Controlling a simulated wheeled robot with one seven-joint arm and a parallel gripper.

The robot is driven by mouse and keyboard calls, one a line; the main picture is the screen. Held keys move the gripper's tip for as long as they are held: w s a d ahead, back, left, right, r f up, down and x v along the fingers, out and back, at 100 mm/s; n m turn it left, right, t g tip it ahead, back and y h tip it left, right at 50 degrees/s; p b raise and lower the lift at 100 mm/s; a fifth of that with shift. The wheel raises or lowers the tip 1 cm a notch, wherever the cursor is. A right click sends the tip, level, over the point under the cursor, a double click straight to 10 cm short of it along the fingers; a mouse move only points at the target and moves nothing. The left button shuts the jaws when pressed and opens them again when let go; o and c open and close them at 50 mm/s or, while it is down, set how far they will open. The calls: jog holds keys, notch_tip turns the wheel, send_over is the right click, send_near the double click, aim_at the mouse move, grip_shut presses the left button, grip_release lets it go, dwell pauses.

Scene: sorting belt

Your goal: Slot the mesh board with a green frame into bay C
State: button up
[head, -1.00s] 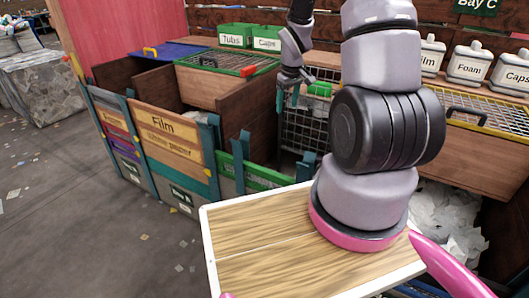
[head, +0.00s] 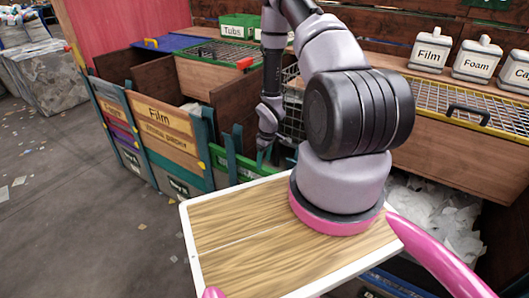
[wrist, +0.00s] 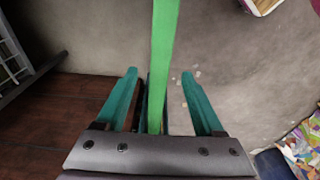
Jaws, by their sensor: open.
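A green board (head: 228,178) stands low between teal posts at the front of the bay right of the Film front. Its green top rail (wrist: 163,55) shows in the wrist view; its mesh cannot be made out from here. My gripper (head: 268,155) is low over this rail in the head view. In the wrist view my gripper (wrist: 160,78) is open, with one teal finger on each side of the rail and gaps between. A sliver of green sign (head: 490,3) shows at the top right, its lettering cut off.
The wooden Film front (head: 165,125) stands to the left. A yellow-edged mesh lid (head: 480,108) is at the right. Open floor (head: 70,220) lies at the left.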

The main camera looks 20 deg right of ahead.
aim_at(263, 167)
jog(key=shift+w+a+f, duration=0.1)
jog(key=shift+w+f, duration=0.05)
jog(key=shift+f, duration=1.15)
jog(key=shift+w+a+f, duration=0.1)
jog(key=shift+f, duration=1.2)
grip_shut()
jog(key=c, duration=0.7)
grip_release()
grip_shut()
